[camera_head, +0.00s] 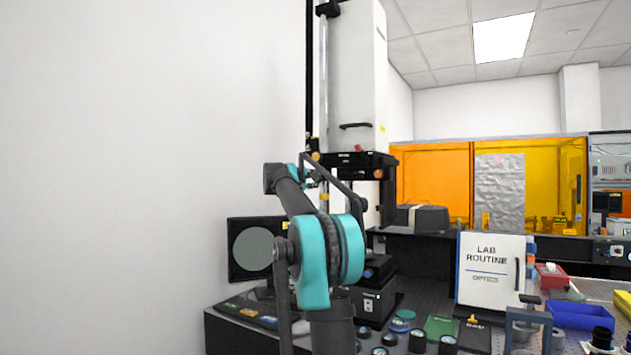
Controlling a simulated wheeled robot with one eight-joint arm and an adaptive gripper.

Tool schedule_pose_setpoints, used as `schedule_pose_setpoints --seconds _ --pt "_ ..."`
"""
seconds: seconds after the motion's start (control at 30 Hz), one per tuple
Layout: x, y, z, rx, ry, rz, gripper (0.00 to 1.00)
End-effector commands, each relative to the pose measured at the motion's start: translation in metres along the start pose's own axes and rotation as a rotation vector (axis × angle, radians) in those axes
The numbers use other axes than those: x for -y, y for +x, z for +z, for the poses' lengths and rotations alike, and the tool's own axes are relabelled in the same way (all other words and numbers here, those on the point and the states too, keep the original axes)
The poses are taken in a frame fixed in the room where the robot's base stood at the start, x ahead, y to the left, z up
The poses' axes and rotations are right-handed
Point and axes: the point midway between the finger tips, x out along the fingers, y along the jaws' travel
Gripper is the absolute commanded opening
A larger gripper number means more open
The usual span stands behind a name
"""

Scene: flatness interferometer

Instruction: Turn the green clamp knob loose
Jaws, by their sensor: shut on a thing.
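The tall white interferometer (357,75) stands on a column behind my arm, with a black carriage (365,160) at its lower end. My arm rises in front of it, and my gripper (313,179) is at the column's left side, just below the carriage. It is small and partly hidden by my own arm links. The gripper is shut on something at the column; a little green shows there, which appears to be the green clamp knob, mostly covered. An orange knob (316,157) shows just above the gripper.
A monitor (251,248) stands left of my arm. The bench below carries several round optics, a green box (442,327), a white "LAB ROUTINE" binder (490,270) and a blue bin (579,315). A plain wall is close on the left. Orange enclosure panels (432,188) stand behind.

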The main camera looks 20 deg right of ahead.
Motion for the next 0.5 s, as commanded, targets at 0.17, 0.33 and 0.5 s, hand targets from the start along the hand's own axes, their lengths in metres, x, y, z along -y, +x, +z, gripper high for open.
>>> schedule_pose_setpoints --seconds 0.17,0.33,0.5 --pt "-0.0003 0.0002 0.0003 0.001 0.053 0.000 0.00" --pt "-0.0003 0.0002 0.0003 0.000 0.076 0.000 0.00" --pt "-0.0003 0.0002 0.0003 0.001 0.079 0.000 0.00"
